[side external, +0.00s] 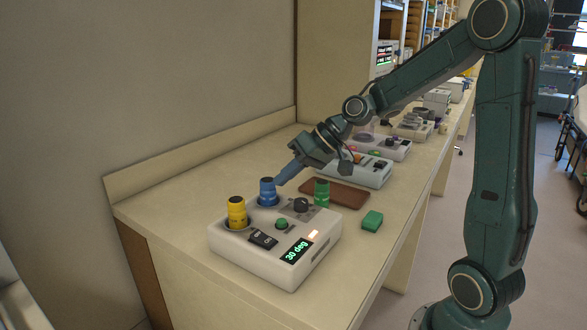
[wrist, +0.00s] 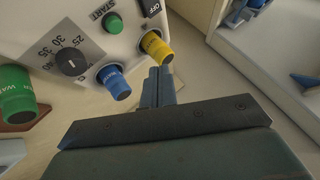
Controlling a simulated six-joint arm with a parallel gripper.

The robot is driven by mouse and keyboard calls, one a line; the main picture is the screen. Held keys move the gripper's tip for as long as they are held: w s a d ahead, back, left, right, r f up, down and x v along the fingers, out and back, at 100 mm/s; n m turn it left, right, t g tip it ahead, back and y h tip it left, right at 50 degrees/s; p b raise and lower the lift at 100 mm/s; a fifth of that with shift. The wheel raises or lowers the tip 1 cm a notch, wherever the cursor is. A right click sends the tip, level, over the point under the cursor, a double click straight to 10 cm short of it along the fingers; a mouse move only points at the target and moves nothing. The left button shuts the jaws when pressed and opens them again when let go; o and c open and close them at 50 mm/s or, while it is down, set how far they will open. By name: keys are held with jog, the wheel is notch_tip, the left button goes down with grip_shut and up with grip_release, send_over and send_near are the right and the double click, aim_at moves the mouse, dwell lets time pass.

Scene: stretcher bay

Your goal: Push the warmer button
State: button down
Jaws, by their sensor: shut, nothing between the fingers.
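A white control box (side external: 255,262) stands on the counter. On its top are a green START button (side external: 282,224), also in the wrist view (wrist: 113,24), a black dial (wrist: 70,62) marked with numbers, and a black rocker switch (side external: 263,240). A yellow cylinder (side external: 237,212) and a blue cylinder (side external: 267,192) stand in round holders along its far side. A green cylinder (side external: 321,193) stands at the box's back right; its lettering, partly readable, begins "WA" in the wrist view (wrist: 16,97). My gripper (side external: 279,183) is shut and empty beside the blue cylinder. In the wrist view its fingertips (wrist: 158,72) lie near the yellow cylinder.
A lit display (side external: 297,250) is on the box's front right. A brown tray (side external: 345,196) lies behind the box, and a small green block (side external: 372,220) sits to the right near the counter edge. More devices (side external: 362,170) line the counter further back. A wall bounds the left.

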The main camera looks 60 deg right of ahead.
jog(key=shift+r, duration=1.75)
jog(key=s+a+n+g+h, duration=0.1)
jog(key=s+a+h, duration=0.1)
jog(key=s, duration=0.9)
jog(key=s+a+h, duration=0.3)
jog(key=s, duration=0.8)
jog(key=shift+s+n+g, duration=0.35)
jog(key=shift+n+g, duration=0.05)
